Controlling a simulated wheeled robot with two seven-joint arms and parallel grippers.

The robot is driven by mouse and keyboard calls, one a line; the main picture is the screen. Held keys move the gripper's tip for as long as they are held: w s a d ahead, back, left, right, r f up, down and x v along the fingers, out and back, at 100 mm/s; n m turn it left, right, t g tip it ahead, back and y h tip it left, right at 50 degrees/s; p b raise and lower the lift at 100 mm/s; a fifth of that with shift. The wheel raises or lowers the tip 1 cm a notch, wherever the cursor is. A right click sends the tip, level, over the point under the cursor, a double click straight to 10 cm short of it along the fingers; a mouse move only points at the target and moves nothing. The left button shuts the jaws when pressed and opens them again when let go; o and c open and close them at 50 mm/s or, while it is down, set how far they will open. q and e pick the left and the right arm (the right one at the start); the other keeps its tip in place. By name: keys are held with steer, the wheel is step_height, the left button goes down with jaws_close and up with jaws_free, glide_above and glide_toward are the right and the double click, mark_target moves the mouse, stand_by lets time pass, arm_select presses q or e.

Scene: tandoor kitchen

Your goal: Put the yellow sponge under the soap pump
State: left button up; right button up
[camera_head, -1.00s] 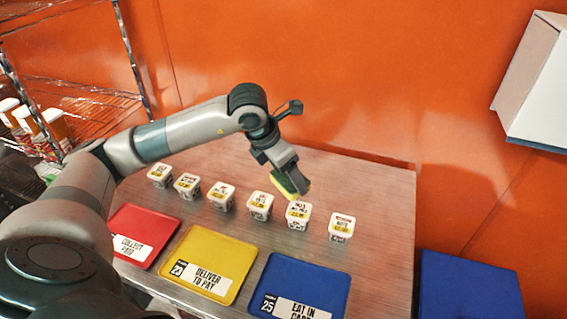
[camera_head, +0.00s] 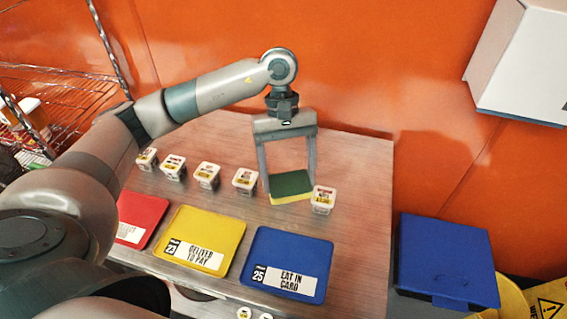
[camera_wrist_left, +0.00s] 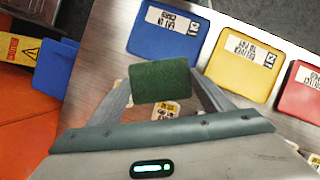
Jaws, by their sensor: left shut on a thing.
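The sponge (camera_head: 290,184) has a green top face and a yellow underside. My left gripper (camera_head: 291,178) is shut on it, with one finger at each end, above the row of tubs on the metal table. In the left wrist view the sponge's green face (camera_wrist_left: 160,80) fills the space between the fingertips (camera_wrist_left: 160,84). I cannot make out a soap pump for certain in either view. My right gripper is in neither view.
Several white labelled tubs (camera_head: 245,181) stand in a row on the table (camera_head: 362,180). Red (camera_head: 143,215), yellow (camera_head: 203,236) and blue (camera_head: 290,262) trays lie in front. A white box (camera_head: 525,65) is on the orange wall; a blue bin (camera_head: 447,255) stands right of the table.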

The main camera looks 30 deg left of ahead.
mark_target(293, 193)
arm_select(q)
steer(key=m, duration=0.2)
steer(key=s+d+r+m+y, duration=0.1)
steer(key=m, duration=0.1)
steer(key=s+d+r+m+g+y+p, duration=0.1)
steer(key=m, duration=0.1)
steer(key=shift+r, duration=0.1)
steer(key=shift+s+d+r+m+y, duration=0.1)
steer(key=shift+s+m+y, duration=0.15)
steer(key=shift+m, duration=0.35)
steer(key=shift+s+d+r+m+y, duration=0.15)
steer(key=shift+m+y, duration=0.1)
steer(key=shift+m, duration=0.35)
